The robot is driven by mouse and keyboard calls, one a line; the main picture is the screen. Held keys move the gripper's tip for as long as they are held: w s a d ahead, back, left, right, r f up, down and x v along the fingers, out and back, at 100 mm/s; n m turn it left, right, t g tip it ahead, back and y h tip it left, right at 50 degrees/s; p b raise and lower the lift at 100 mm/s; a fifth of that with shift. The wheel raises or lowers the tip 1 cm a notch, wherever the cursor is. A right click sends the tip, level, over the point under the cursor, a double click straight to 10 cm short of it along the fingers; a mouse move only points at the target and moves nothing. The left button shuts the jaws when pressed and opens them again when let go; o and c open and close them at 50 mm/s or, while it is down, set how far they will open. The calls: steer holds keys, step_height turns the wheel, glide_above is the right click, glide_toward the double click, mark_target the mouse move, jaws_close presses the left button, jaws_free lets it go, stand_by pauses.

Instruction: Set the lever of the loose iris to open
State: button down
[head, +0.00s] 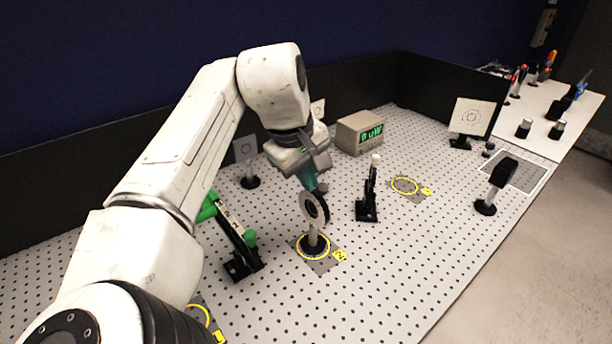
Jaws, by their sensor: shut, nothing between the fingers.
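The iris (314,208) is a dark round ring with a pale face on a short post, upright in the yellow-ringed spot (327,250) near the middle of the table. My gripper (316,186) is shut and empty, pointing down at the top edge of the iris. Its fingertips are at or very close to the rim; I cannot tell whether they touch. The lever is too small or hidden by the fingers to make out, so its setting cannot be read.
A black mount with a white top (368,195) stands just right of the iris. A green-and-black device (236,235) stands left, close to my arm. A display box (360,132) is behind. An empty yellow ring (405,186) lies right.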

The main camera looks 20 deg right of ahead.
steer(key=shift+s+d+f+m+t+y+b, duration=0.1)
steer(key=shift+s+d+f+t+y+b, duration=0.15)
steer(key=shift+s+t+b, duration=0.35)
steer(key=shift+s+d+f+m+t+y+b, duration=0.1)
steer(key=shift+s+d+f+t+y+b, duration=0.15)
steer(key=shift+s+t, duration=0.5)
steer(key=shift+s+d+f+m+t+y+b, duration=0.1)
steer(key=shift+s+f+t+y+b, duration=0.1)
steer(key=shift+s+t+b, duration=0.45)
steer(key=shift+w+r, duration=0.1)
steer(key=shift+w, duration=0.1)
